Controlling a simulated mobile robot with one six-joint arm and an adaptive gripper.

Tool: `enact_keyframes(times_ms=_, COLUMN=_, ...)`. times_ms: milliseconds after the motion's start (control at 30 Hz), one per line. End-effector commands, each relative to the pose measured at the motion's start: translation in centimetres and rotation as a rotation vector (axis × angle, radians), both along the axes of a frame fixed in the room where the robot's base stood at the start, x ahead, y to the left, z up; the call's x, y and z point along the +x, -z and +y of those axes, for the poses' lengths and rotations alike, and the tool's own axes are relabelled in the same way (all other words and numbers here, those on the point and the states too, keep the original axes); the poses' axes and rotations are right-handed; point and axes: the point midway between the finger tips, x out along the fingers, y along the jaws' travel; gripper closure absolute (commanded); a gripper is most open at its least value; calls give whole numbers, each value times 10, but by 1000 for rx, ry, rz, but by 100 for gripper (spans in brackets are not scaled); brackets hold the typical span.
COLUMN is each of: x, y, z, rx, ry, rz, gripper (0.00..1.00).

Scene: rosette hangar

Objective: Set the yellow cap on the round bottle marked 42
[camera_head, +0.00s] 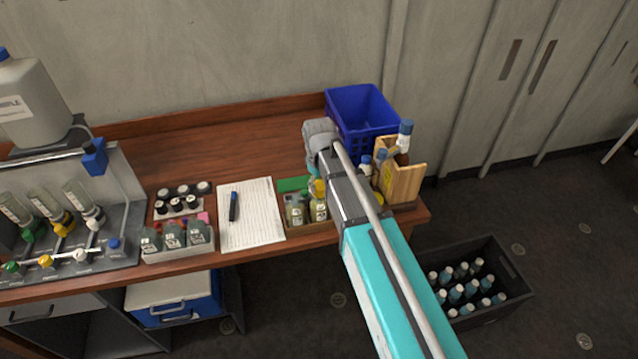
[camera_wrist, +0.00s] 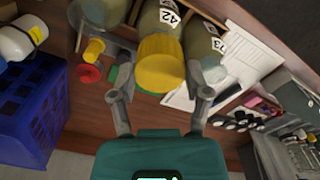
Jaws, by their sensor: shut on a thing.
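My gripper (camera_wrist: 162,78) is shut on the yellow cap (camera_wrist: 160,62), with one finger on each side of it. The round bottle marked 42 (camera_wrist: 170,17) shows just beyond the cap in the wrist view, its label partly visible. The cap overlaps this bottle in the picture; I cannot tell whether they touch. In the head view the yellow cap (camera_head: 319,187) shows above the small bottles in a tray (camera_head: 306,227), beside my arm. My fingers are hidden there.
Another labelled round bottle (camera_wrist: 203,42) stands beside the one marked 42. A red cap (camera_wrist: 89,73) lies near my finger. A blue crate (camera_head: 362,108) and a wooden holder (camera_head: 405,182) with bottles stand close to my arm. A paper sheet (camera_head: 262,222) lies left of the tray.

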Motion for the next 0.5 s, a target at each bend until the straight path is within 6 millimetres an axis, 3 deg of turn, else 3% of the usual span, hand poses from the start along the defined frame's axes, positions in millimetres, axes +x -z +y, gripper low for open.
enact_keyframes(times_ms=333, x=0, y=0, z=0, rx=0, ry=0, rz=0, gripper=72)
enact_keyframes(times_ms=367, x=0, y=0, z=0, rx=0, ry=0, rz=0, gripper=34)
enact_keyframes(times_ms=500, x=0, y=0, z=0, rx=0, ry=0, rz=0, gripper=8)
